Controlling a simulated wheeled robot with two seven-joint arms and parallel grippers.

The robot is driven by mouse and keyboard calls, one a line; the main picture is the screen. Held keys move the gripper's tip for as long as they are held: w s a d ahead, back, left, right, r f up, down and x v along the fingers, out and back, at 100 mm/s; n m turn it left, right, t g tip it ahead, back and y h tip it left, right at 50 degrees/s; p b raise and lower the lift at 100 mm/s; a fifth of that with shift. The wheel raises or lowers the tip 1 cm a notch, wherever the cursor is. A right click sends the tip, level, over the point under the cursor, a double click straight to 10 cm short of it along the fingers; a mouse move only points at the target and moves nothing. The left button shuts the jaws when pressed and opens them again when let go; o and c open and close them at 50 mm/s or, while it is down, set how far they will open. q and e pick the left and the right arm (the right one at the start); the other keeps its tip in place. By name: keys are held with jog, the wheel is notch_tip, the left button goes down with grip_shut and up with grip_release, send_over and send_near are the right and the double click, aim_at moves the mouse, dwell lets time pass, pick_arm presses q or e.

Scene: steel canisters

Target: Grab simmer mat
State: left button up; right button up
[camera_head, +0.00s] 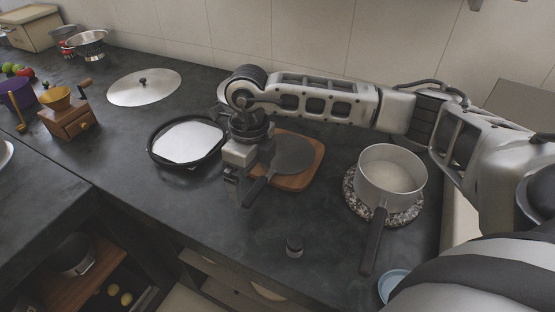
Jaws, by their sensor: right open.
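A flat dark grey disc (294,155), which looks like the simmer mat, lies on a wooden board (309,178) in the middle of the counter. A dark handle seems to run from it toward the lower left, beside my gripper. My right gripper (246,194) is open and points down at the board's left front corner. The gripper and wrist hide part of the board and the handle's surroundings. I cannot tell whether the handle is between the fingers. My left gripper is not in view.
A black-rimmed pan (154,151) stands left of my gripper. A saucepan (391,171) sits on a speckled round slab (409,217) to the right, its handle toward the front. A lid (144,88) and wooden grinder (66,122) are farther left.

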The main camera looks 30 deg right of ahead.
jog(key=shift+a+f, duration=0.1)
jog(key=shift+f, duration=0.95)
jog(key=c, duration=1)
jog(key=shift+c, duration=0.5)
jog(key=shift+r, duration=0.1)
